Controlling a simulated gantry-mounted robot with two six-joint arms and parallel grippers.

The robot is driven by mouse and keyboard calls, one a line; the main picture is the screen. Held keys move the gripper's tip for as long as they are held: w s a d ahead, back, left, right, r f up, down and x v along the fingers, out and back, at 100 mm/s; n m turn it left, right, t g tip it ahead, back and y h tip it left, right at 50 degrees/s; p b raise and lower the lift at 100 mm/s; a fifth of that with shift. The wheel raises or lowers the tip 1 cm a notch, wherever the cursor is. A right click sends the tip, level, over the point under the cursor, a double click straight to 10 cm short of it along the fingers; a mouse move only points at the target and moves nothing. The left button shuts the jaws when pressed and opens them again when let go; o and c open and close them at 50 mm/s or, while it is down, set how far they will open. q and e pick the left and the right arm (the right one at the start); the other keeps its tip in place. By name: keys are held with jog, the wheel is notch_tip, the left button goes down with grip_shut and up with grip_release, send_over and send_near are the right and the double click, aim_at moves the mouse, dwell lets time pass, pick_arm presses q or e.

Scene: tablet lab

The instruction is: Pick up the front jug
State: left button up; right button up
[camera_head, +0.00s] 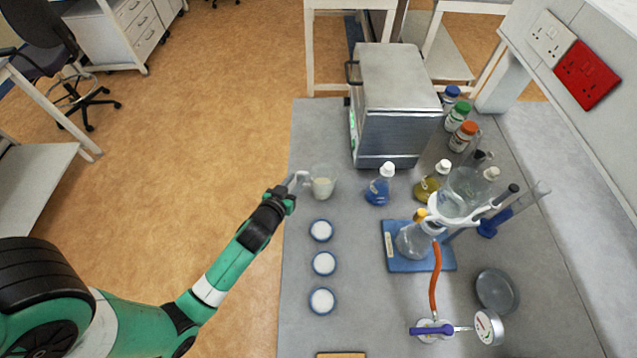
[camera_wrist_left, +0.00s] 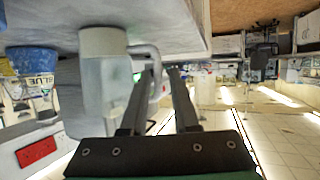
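The jug (camera_head: 322,184) is a clear beaker-like vessel with pale contents and a handle on its left side. It stands upright near the left edge of the grey bench. My left gripper (camera_head: 293,182) is at the handle side of the jug. In the left wrist view, which is upside down, the jug (camera_wrist_left: 100,85) fills the left of centre. My left gripper (camera_wrist_left: 162,72) is open there, its two dark fingers apart, with part of the handle showing between them. I cannot tell whether a finger touches it. My right gripper is not in view.
A metal oven-like box (camera_head: 395,105) stands behind the jug. A blue-liquid flask (camera_head: 380,188) is to its right. Three small white-topped dishes (camera_head: 324,263) line the bench in front. A flask on a blue mat (camera_head: 397,264) and glassware crowd the right.

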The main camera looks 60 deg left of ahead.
pick_arm(q)
jog(key=b+x, duration=0.1)
jog(key=x, duration=0.4)
jog(key=shift+w+r, duration=0.1)
jog(key=shift+w, duration=0.15)
grip_shut()
jog(key=shift+d, duration=0.1)
dwell(1.0)
